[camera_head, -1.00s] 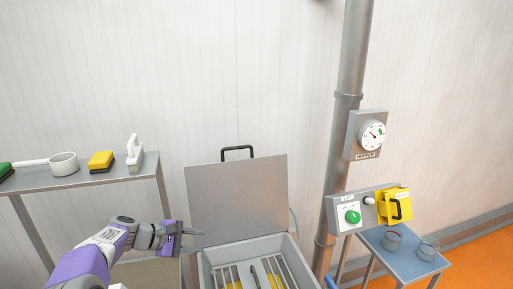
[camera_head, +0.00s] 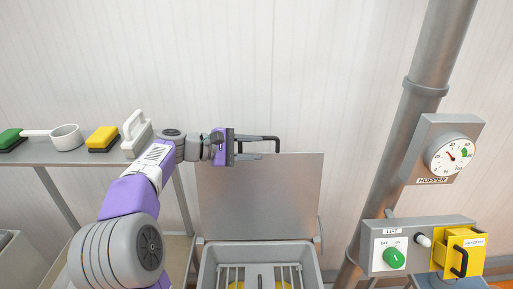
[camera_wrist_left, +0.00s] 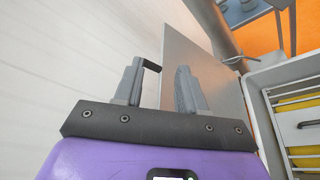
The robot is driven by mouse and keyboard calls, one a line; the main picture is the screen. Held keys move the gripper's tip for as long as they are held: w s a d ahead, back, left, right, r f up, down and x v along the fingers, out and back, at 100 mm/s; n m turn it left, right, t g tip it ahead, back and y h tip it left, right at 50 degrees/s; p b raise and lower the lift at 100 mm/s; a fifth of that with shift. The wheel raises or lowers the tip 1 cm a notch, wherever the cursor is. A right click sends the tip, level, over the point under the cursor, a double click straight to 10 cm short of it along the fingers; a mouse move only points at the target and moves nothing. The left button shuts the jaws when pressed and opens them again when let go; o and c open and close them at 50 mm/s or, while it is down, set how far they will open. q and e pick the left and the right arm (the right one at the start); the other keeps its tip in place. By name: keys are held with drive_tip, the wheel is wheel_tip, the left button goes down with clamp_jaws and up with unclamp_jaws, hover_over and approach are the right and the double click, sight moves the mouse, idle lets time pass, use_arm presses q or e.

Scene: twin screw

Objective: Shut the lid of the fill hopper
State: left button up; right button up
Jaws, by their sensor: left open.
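The grey hopper lid (camera_head: 262,195) stands open and upright at the back of the fill hopper (camera_head: 207,268). The lid also shows in the left wrist view (camera_wrist_left: 205,65). Its black handle (camera_head: 272,138) is on the lid's top edge and also shows in the left wrist view (camera_wrist_left: 152,66), close to one fingertip. My left gripper (camera_head: 258,148) is open at the lid's top edge, its fingers pointing right along the handle. It shows open in the left wrist view (camera_wrist_left: 160,75) too. Part of the handle is hidden by the fingers; I cannot tell whether they touch. My right gripper is not in view.
On the right are a steel pipe (camera_head: 425,90), the hopper gauge (camera_head: 446,155) and a lift control box (camera_head: 388,255).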

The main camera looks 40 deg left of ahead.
use_arm(q)
drive_tip(key=shift+w+d+f, duration=0.1)
drive_tip(key=shift+w+d, duration=0.2)
drive_tip(key=shift+w, duration=0.1)
drive_tip(key=shift+w, duration=0.1)
clamp_jaws()
idle(1.1)
unclamp_jaws()
drive_tip(key=shift+a, duration=0.1)
drive_tip(key=v, duration=0.7)
drive_tip(key=shift+s, duration=0.3)
